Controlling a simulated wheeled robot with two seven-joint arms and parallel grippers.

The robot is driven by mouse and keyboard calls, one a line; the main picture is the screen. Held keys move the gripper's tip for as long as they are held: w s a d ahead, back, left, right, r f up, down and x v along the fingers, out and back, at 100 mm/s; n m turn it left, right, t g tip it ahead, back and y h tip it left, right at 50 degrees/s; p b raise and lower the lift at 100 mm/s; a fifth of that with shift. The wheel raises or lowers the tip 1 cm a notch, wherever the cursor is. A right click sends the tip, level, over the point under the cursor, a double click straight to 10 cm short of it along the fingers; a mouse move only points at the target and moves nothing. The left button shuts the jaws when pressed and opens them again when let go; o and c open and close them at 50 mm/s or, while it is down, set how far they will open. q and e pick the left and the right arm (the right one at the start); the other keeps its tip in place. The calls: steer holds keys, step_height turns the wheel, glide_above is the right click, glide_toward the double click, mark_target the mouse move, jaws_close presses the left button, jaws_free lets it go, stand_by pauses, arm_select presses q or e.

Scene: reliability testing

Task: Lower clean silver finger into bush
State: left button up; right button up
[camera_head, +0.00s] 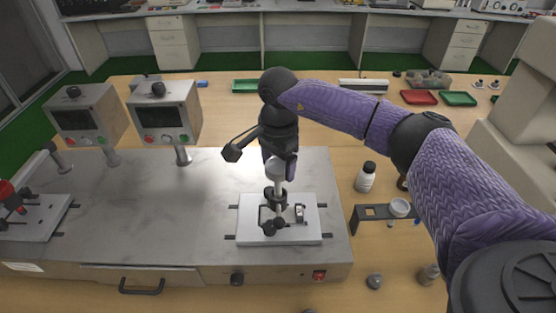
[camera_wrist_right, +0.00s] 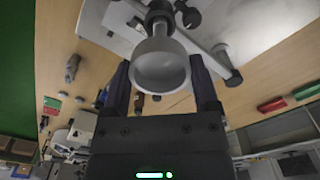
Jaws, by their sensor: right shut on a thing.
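The silver finger (camera_head: 276,168) is a pale metal piece with a wide cup-like top and a narrower stem. It stands about upright over the white plate (camera_head: 248,222) of the near fixture. My right gripper (camera_head: 279,160) is shut on its wide top from above. The black ring-like bush (camera_head: 275,197) is right below, and the stem lines up with it. In the right wrist view, the cup of the silver finger (camera_wrist_right: 160,68) sits between the jaws of my right gripper (camera_wrist_right: 162,82), and its stem reaches the dark ring (camera_wrist_right: 160,10). How deep the stem sits is hidden. My left gripper is out of view.
Two control boxes (camera_head: 165,112) stand on the bench top behind left. A second fixture (camera_head: 35,215) is at the far left. To the right are a white bottle (camera_head: 366,178) and a small rack (camera_head: 370,213) with a white cup. Red (camera_head: 418,97) and green trays (camera_head: 459,99) lie behind.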

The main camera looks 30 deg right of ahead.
steer(key=shift+f, duration=0.45)
steer(key=shift+f+b, duration=0.8)
steer(key=shift+f, duration=0.05)
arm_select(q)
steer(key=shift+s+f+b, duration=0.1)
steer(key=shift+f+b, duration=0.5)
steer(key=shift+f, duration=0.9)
arm_select(e)
steer(key=shift+f, duration=0.85)
steer(key=shift+f+b, duration=0.35)
steer(key=shift+f, duration=0.3)
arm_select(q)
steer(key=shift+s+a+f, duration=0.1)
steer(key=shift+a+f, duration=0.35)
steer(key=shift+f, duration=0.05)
